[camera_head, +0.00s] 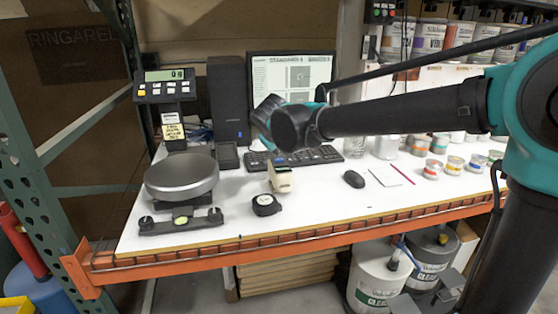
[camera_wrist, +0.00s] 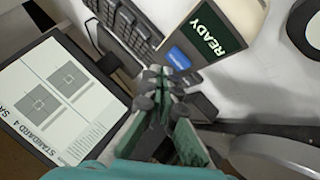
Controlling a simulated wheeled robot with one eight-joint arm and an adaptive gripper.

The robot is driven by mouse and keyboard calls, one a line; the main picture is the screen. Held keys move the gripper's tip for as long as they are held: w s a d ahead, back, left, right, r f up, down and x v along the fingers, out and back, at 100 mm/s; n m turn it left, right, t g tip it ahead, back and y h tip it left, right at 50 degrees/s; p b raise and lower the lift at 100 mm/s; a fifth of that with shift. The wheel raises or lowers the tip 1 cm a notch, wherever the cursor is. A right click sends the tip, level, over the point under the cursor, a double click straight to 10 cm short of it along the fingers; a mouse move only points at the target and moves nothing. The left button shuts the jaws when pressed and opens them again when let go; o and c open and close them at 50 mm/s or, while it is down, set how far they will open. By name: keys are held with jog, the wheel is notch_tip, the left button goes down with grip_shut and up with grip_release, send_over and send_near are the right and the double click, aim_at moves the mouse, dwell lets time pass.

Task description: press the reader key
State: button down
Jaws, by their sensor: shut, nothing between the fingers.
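The reader is a cream device (camera_head: 281,178) on the white worktop, in front of the keyboard. In the wrist view its dark screen (camera_wrist: 208,36) reads READY, and a blue key (camera_wrist: 178,58) with small lettering sits beside the screen. My gripper (camera_wrist: 165,84) is shut and empty, with its fingertips just below the blue key in that picture. I cannot tell whether they touch it; they look apart. In the head view my wrist hides the fingers, and the reader's key and screen cannot be made out.
A keyboard (camera_head: 317,157) and monitor (camera_head: 311,73) stand behind the reader. A black tape measure (camera_head: 266,205) lies just in front of it. A round scale (camera_head: 182,175) is at left, a mouse (camera_head: 354,179) at right. The front worktop between tape and mouse is clear.

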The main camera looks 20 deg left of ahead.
aim_at(279, 160)
jog(key=shift+f, duration=0.1)
dwell(0.4)
jog(key=shift+f, duration=0.35)
jog(key=shift+f, duration=0.3)
dwell(0.6)
jog(key=shift+r, duration=0.75)
jog(key=shift+r, duration=2.5)
